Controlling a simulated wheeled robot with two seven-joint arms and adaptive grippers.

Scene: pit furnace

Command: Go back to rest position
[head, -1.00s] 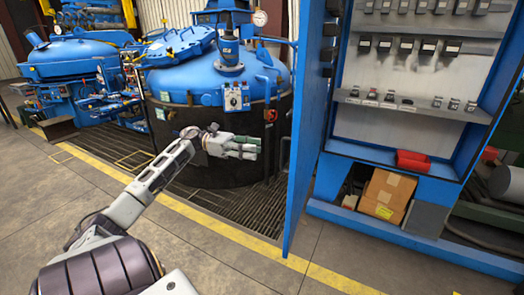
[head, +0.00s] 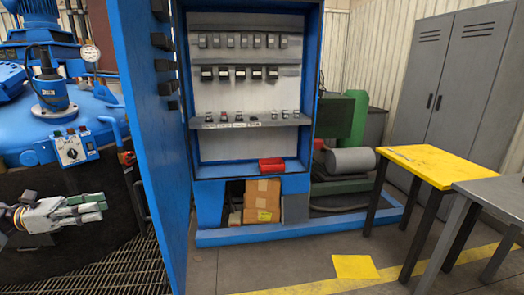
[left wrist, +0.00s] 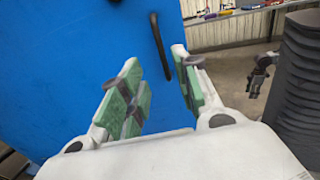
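My left gripper (head: 88,208) shows at the left edge of the head view, in front of the dark wall of the blue furnace (head: 100,112). Its pale fingers with green pads point right. In the left wrist view the two fingers of my left gripper (left wrist: 156,62) stand apart with nothing between them. The blue cabinet door (left wrist: 95,40) with a black handle (left wrist: 160,45) lies beyond them.
The blue cabinet (head: 254,170) stands open, its door (head: 165,200) swung toward me. A yellow-topped table (head: 430,165), a grey table (head: 497,193) and grey lockers (head: 455,85) stand right. Floor is clear before the cabinet.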

